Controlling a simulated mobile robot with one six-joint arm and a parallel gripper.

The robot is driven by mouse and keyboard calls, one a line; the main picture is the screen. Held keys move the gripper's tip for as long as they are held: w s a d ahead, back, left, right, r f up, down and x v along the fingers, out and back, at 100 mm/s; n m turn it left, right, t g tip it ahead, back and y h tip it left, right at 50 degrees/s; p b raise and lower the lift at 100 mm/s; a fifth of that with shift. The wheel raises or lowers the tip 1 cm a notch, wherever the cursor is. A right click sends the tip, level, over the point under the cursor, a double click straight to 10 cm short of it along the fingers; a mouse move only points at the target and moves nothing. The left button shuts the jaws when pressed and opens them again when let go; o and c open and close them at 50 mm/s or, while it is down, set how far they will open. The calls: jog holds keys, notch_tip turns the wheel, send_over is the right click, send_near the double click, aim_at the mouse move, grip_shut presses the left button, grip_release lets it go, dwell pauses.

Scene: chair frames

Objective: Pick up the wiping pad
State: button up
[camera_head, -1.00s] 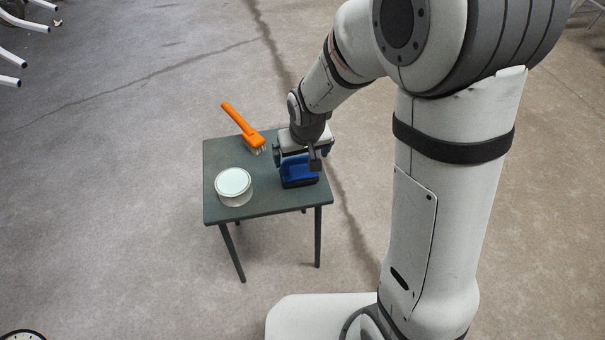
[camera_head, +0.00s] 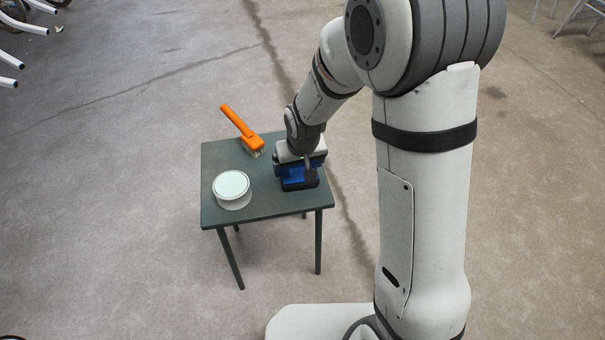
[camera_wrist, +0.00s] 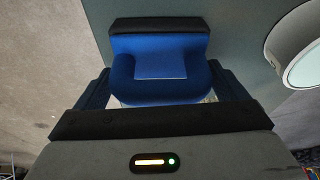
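The wiping pad (camera_head: 293,176) is a blue block with a raised handle on a dark base. It sits on the right part of the small table (camera_head: 245,207). In the wrist view the wiping pad (camera_wrist: 160,45) fills the upper middle. My gripper (camera_head: 298,165) is low over the pad and partly hides it. In the wrist view my gripper (camera_wrist: 160,78) has its dark fingers spread, one on each side of the blue handle. Contact with the handle is not clear.
An orange-handled brush (camera_head: 241,127) lies at the table's back edge. A round white tin (camera_head: 232,188) stands left of the pad, and the tin (camera_wrist: 298,55) shows at the right of the wrist view. Open concrete floor surrounds the table.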

jog(key=shift+c, duration=0.8)
jog(key=shift+r, duration=0.1)
notch_tip(320, 180, up, 10)
jog(key=p, duration=0.3)
jog(key=shift+p, duration=0.35)
